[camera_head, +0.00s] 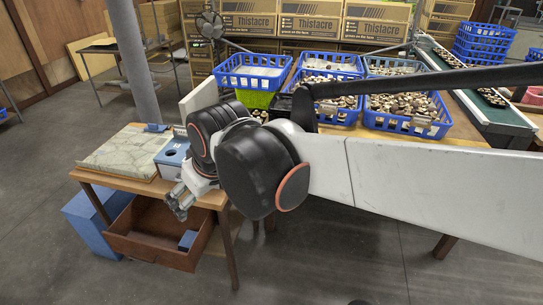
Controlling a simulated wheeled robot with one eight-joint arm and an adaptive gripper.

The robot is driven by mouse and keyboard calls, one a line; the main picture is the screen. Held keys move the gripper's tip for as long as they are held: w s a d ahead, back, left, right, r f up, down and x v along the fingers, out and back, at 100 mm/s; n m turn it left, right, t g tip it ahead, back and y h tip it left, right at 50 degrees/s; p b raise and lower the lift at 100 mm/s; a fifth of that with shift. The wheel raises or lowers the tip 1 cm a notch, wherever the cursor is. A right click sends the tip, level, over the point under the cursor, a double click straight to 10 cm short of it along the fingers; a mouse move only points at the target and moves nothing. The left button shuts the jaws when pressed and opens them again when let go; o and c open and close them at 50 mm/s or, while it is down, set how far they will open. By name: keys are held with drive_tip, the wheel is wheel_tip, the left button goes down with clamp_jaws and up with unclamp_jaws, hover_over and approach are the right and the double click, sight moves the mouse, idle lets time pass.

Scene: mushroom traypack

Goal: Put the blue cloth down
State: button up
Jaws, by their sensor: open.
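A small blue folded piece, which looks like the blue cloth (187,240), lies in the right part of the open wooden drawer (150,252) under the small table. My gripper (178,206) is open above the drawer, close to the table's front edge. It is up and to the left of the blue piece, apart from it in the picture. I see nothing between its fingers, though they are small here. My arm hides the table's right end.
The small table (193,192) bears a greenish stone-like slab (120,153) and a blue box with a round opening (171,158). A blue bin (92,222) stands beneath at left. Blue crates of mushrooms (408,122) fill the table behind my arm. The front floor is clear.

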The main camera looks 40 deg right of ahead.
drive_tip(key=s+f+m+t, duration=0.1)
drive_tip(key=s, duration=0.5)
drive_tip(key=shift+s, duration=0.4)
drive_tip(key=shift+o, duration=0.4)
idle(0.6)
